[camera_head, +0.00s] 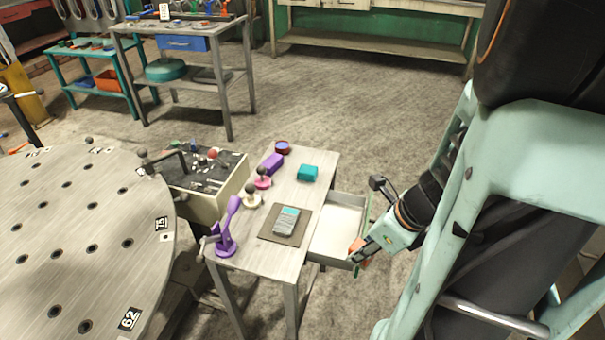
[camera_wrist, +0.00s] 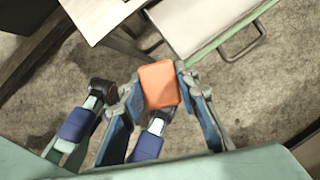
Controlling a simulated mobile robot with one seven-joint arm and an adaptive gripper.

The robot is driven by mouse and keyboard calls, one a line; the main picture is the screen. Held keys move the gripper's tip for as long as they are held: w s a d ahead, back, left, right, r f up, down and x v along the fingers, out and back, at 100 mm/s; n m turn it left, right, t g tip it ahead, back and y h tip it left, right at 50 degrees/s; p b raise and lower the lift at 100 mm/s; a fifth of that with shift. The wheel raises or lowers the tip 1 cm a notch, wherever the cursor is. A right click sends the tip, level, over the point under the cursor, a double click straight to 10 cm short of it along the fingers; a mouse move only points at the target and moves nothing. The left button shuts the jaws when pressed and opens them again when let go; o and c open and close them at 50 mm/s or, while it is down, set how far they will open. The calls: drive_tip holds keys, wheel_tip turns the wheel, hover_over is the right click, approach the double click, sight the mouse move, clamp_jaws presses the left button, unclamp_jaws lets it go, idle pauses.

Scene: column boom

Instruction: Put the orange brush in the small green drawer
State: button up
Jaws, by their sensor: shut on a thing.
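The orange brush (camera_wrist: 160,85) shows in the wrist view as a rounded orange block between my gripper's fingers (camera_wrist: 163,98). In the head view only a small orange part of the brush (camera_head: 358,246) shows; the rest is hidden by my gripper (camera_head: 358,254). My gripper is shut on the brush, close to the front of the small green drawer (camera_head: 340,222). The drawer is pulled out from the right side of the small table, and its pale inside looks empty. In the wrist view, the drawer's green front edge and handle (camera_wrist: 244,42) lie just beyond the brush.
A round perforated metal table (camera_head: 75,240) stands left.

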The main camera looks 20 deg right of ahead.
drive_tip(key=w+f+b, duration=0.1)
drive_tip(key=w+f, duration=0.1)
drive_tip(key=w, duration=0.2)
drive_tip(key=w+f+b, duration=0.1)
drive_tip(key=w+f, duration=0.2)
drive_tip(key=w, duration=0.1)
drive_tip(key=w+f+b, duration=0.1)
drive_tip(key=w+f, duration=0.2)
drive_tip(key=w, duration=0.1)
drive_tip(key=shift+d+f+b, duration=0.25)
drive_tip(key=shift+d+b, duration=0.05)
drive_tip(key=shift+d, duration=0.05)
drive_tip(key=f, duration=0.1)
drive_tip(key=f+b, duration=0.2)
drive_tip(key=f, duration=0.1)
drive_tip(key=shift+w, duration=0.35)
drive_tip(key=o, duration=0.6)
drive_tip(key=shift+f, duration=0.15)
drive_tip(key=shift+c, duration=0.2)
drive_tip(key=o, duration=0.5)
drive_tip(key=shift+c, duration=0.2)
